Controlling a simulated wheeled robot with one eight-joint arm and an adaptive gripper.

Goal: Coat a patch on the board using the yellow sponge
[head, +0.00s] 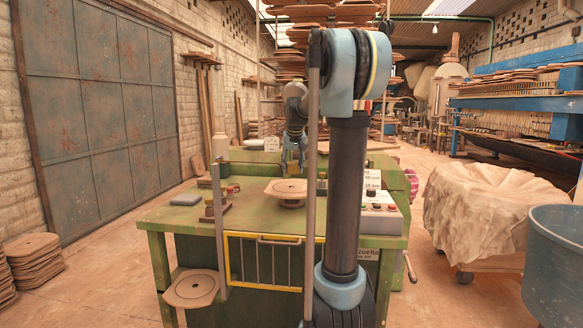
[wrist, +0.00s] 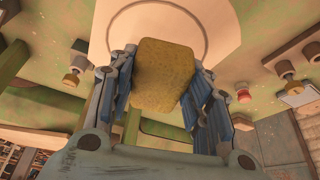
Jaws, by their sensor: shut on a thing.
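The yellow sponge (wrist: 163,72) is held between the two blue-padded fingers of my gripper (wrist: 165,88) in the wrist view. In the head view my gripper (head: 293,165) hangs above the table, partly hidden by my own arm.
The green table (head: 160,222) carries a grey pad (head: 187,199) at the left and a control box with buttons (head: 380,218) at the right. A yellow-edged guard (head: 264,262) hangs at the front. A round plate (head: 191,288) sits on a lower side shelf.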

